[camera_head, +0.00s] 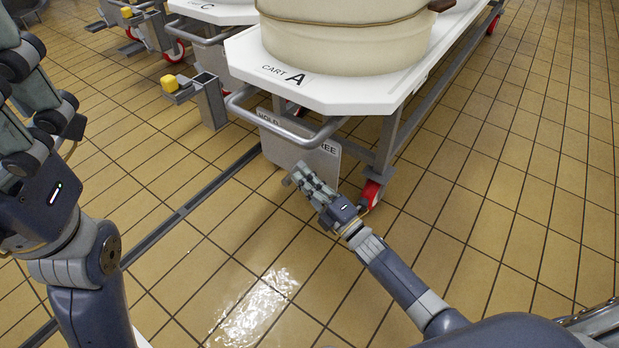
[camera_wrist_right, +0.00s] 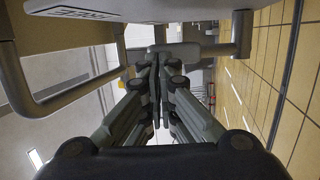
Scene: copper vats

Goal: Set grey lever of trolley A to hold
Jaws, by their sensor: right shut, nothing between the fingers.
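Trolley A (camera_head: 330,97) has a white top marked "CART A" and bears a large cream vat (camera_head: 345,38). Below its front handle (camera_head: 285,128) hangs a grey plate (camera_head: 300,152), lettered HOLD at left and FREE at right. In the right wrist view a grey bar with a crosswise end, seemingly the lever (camera_wrist_right: 205,50), lies just beyond my fingertips. Whether they touch it is unclear, and its setting cannot be read. My right gripper (camera_head: 297,176) is shut and empty, low by the plate; it also shows in the wrist view (camera_wrist_right: 158,65). My left gripper (camera_head: 25,90) is at the left edge, partly cut off.
A red-wheeled caster (camera_head: 371,192) stands right of the plate. A grey post with a yellow knob (camera_head: 168,84) stands left of trolley A. Trolley C (camera_head: 210,12) is behind at left. A dark floor channel (camera_head: 180,213) crosses the tiles. Floor to the right is clear.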

